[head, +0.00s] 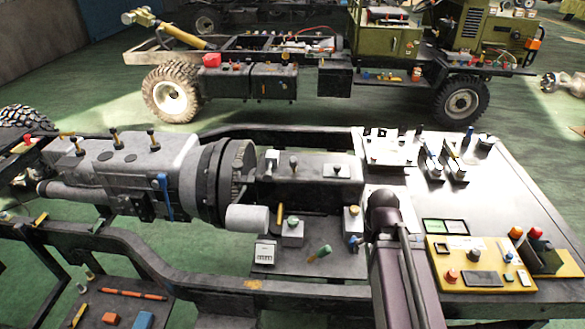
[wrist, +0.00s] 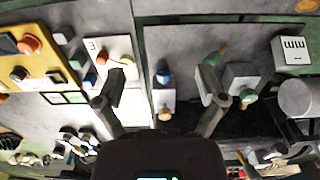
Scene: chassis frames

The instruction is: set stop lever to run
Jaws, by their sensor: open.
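My gripper (wrist: 163,73) is open in the wrist view, its two fingers spread wide over the workbench with nothing held. Between the fingers is a small pale block with a blue knob (wrist: 163,76) and an orange knob (wrist: 165,114). The blue knob also shows in the head view (head: 354,240), just left of my arm. A green-and-yellow handle (wrist: 216,54) lies close to the right finger; in the head view the handle (head: 320,252) leans on the dark plate. I cannot tell which of these is the stop lever, and no run marking is readable.
A pale labelled box (head: 265,252) and a block with a dark knob (head: 292,229) stand on the same plate. A yellow control panel (head: 480,263) lies on the white table at right. The grey engine housing (head: 130,165) is at left, and a green truck chassis stands behind.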

